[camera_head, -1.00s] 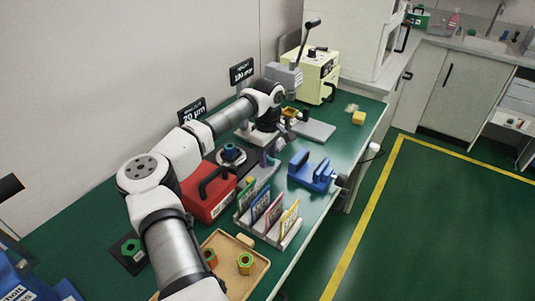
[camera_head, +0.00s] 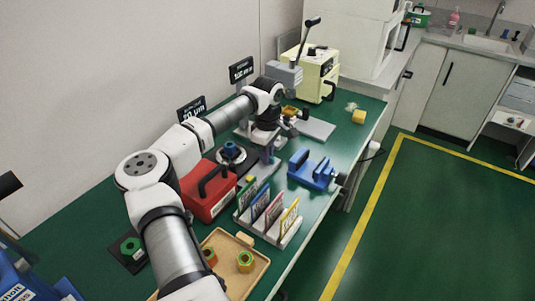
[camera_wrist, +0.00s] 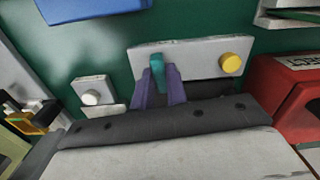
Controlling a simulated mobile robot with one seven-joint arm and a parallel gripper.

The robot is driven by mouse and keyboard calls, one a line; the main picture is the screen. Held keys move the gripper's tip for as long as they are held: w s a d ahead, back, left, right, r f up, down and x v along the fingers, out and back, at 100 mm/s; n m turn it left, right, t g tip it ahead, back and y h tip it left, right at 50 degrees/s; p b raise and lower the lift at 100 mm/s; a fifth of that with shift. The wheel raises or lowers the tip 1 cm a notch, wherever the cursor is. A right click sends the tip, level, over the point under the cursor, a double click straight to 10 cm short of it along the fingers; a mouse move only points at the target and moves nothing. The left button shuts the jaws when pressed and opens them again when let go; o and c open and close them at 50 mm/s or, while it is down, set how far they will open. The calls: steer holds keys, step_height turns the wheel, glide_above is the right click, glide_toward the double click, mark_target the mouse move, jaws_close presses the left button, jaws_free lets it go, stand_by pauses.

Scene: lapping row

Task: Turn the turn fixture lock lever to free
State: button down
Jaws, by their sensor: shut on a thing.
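The lock fixture is a pale grey plate (camera_wrist: 195,60) on the green bench. A teal lever (camera_wrist: 158,66) stands on its left part and a yellow round knob (camera_wrist: 231,64) on its right part. My gripper (camera_wrist: 160,84) has its two purple fingers shut on the teal lever, one on each side. In the head view my gripper (camera_head: 268,157) is low over the bench, behind the blue vise. The lever's base is hidden by the fingers, and my wrist covers part of the fixture in the head view.
A red case (camera_head: 208,190) stands close to the fixture, left of it in the head view. A blue vise (camera_head: 312,170) is to the right. A rack of upright cards (camera_head: 268,218) stands in front. A white knob (camera_wrist: 90,97) sits left of the lever in the wrist view.

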steer(key=n, duration=0.4)
steer(key=shift+b, duration=0.35)
steer(key=n, duration=0.4)
steer(key=shift+n+b, duration=0.35)
steer(key=shift+n, duration=0.05)
steer(key=n, duration=0.4)
steer(key=shift+a, duration=0.1)
steer(key=shift+n+b, duration=0.45)
steer(key=shift+n, duration=1.35)
steer(key=c, duration=1.4)
jaws_free()
